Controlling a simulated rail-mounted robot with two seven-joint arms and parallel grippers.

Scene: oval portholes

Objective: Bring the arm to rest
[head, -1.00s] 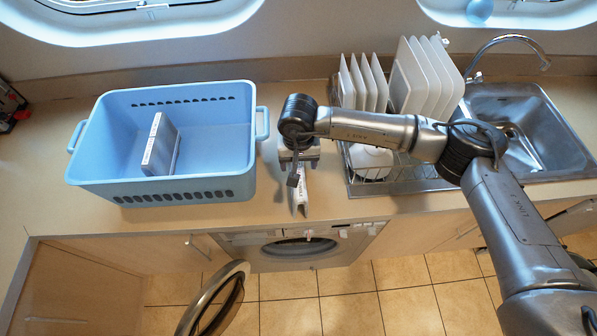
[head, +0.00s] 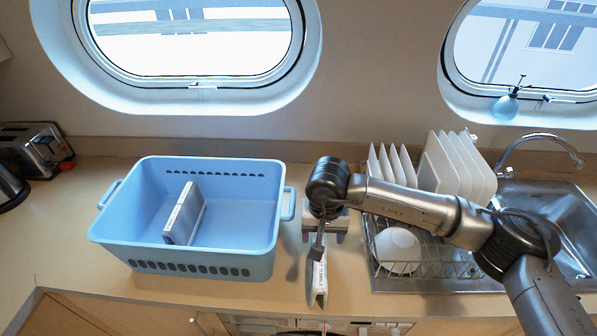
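My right arm comes in from the right across the dish rack. Its gripper (head: 324,236) points down over the counter, just right of the blue basket (head: 207,258). A narrow white item with lettering (head: 317,284) stands out below and in front of this gripper. The wrist hides its upper end, and I cannot tell whether the fingers hold it or are open beside it. My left arm and gripper are not in view.
A white-and-grey box-like item (head: 185,213) stands in the basket. The dish rack (head: 430,272) holds several white plates (head: 465,168) and a white bowl (head: 398,248). The sink (head: 560,215) is at the right, a toaster (head: 38,150) at far left. Counter is clear left of the basket.

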